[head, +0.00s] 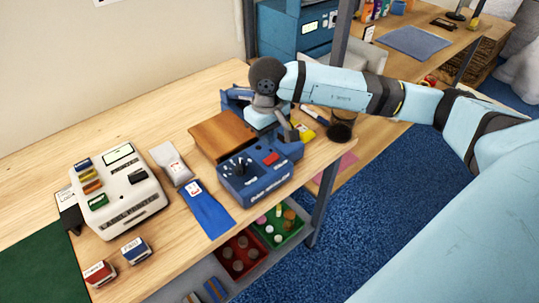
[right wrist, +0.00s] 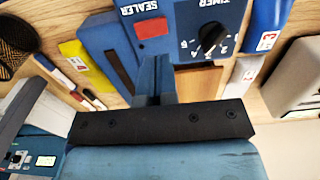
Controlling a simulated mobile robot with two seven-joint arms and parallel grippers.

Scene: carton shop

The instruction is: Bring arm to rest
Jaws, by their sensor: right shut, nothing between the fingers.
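My right arm (head: 345,88) reaches in from the right over the wooden bench in the head view. My right gripper (head: 291,132) points down at the back right of the blue sealer (head: 255,187). In the right wrist view, its fingers (right wrist: 154,72) are shut with nothing between them, in front of the sealer (right wrist: 180,18) with its red button and black timer knob. I cannot tell whether the fingertips touch the sealer. My left gripper is in neither view.
A dark round pot (head: 340,130) stands right of the gripper. A white machine (head: 118,190) and a blue pouch (head: 207,208) are to the left. Red (head: 240,255) and green (head: 279,226) trays sit on the lower shelf.

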